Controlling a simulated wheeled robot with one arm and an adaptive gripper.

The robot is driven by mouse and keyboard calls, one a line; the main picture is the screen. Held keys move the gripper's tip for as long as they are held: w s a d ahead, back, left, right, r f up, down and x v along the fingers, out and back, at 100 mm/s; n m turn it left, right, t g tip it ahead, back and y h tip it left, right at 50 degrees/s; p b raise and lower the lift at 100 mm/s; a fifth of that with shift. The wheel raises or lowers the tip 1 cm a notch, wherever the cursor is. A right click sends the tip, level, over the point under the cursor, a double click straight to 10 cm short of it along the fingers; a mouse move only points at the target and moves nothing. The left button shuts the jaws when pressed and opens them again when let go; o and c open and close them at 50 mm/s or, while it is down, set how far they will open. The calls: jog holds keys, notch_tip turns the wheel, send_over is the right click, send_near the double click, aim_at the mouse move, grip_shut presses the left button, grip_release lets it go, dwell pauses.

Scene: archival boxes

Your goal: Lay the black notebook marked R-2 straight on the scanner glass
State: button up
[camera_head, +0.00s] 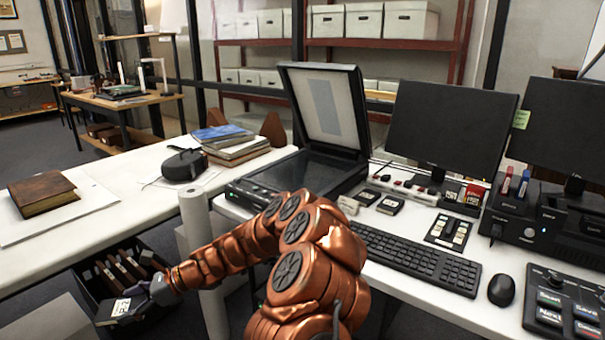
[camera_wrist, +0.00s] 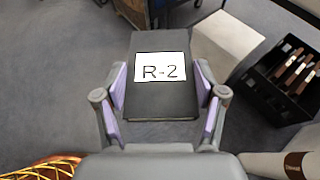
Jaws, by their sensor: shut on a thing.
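The black notebook (camera_wrist: 160,103) with a white R-2 label is between the two fingers of my gripper (camera_wrist: 162,92), which is shut on it. In the head view the notebook (camera_head: 118,310) shows in part, label up, at the lower left, held by my gripper (camera_head: 138,297) beside the dark crate. The scanner (camera_head: 255,188) stands on the white desk with its lid (camera_head: 326,105) raised. Its dark glass (camera_head: 312,172) looks bare where I see it; my arm hides part of the scanner's front.
The dark crate (camera_wrist: 254,84) holds several upright books. An old brown book (camera_head: 42,192) lies on the left table. A stack of books (camera_head: 232,150) and a black rounded item (camera_head: 184,165) stand left of the scanner. The keyboard (camera_head: 418,257) is to its right.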

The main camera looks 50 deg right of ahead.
jog(key=shift+w+d+f, duration=0.15)
jog(key=shift+w+f, duration=0.05)
jog(key=shift+f, duration=0.1)
